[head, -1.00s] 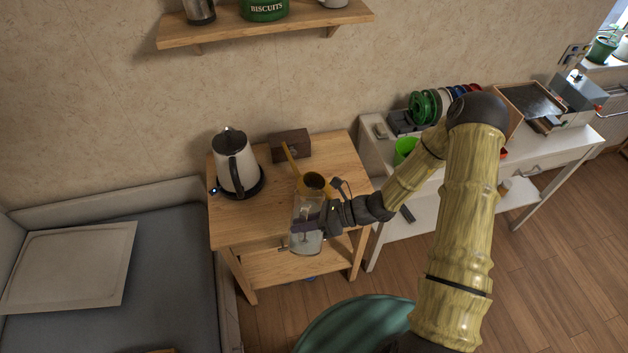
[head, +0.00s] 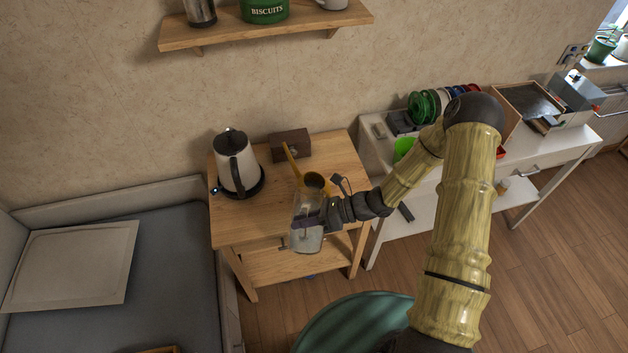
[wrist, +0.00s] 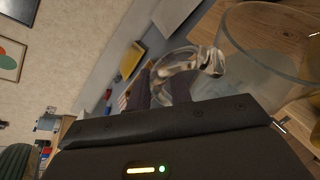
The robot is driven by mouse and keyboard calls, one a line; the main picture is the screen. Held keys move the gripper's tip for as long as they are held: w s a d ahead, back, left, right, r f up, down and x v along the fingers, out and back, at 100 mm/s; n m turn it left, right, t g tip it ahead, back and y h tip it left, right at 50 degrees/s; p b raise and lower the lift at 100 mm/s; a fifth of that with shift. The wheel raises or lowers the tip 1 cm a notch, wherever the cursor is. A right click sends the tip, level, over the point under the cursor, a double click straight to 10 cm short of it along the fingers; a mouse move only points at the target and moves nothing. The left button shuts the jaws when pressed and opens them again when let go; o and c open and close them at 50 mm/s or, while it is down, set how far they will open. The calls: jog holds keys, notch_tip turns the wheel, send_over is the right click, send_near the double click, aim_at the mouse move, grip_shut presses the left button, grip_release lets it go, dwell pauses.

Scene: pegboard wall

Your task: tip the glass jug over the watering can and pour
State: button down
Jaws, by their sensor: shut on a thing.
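The clear glass jug (head: 308,236) is in my gripper (head: 324,222), in front of the watering can, near the wooden table's front edge. It looks roughly upright, with something pale low inside. In the wrist view my gripper (wrist: 156,88) has its dark fingers closed at the jug's handle; the glass jug (wrist: 240,62) shows its wide rim at upper right. The mustard-yellow watering can (head: 314,181) stands on the table with its long spout pointing back left. Its lower part is hidden behind the jug.
On the wooden table (head: 232,222) a white kettle (head: 236,170) stands at left and a dark brown box (head: 290,144) at the back. A white bench (head: 376,155) with spools and a green cup (head: 403,148) stands at right. A wall shelf (head: 270,36) hangs above.

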aim_at(304, 209)
jog(key=shift+r, duration=0.25)
jog(key=shift+w+r+m+p, duration=0.3)
jog(key=shift+r+p, duration=0.1)
jog(key=shift+p, duration=0.4)
jog(key=shift+g, duration=0.3)
jog(key=shift+w+r+p, duration=0.2)
jog(key=shift+r+p, duration=0.15)
jog(key=shift+p, duration=0.1)
jog(key=shift+w+r, duration=0.15)
jog(key=shift+m+p, duration=0.3)
jog(key=shift+w+d+r+g+y+p, duration=0.1)
jog(key=shift+w+r+g+y+p, duration=0.25)
jog(key=shift+r+p, duration=0.1)
jog(key=shift+m, duration=0.3)
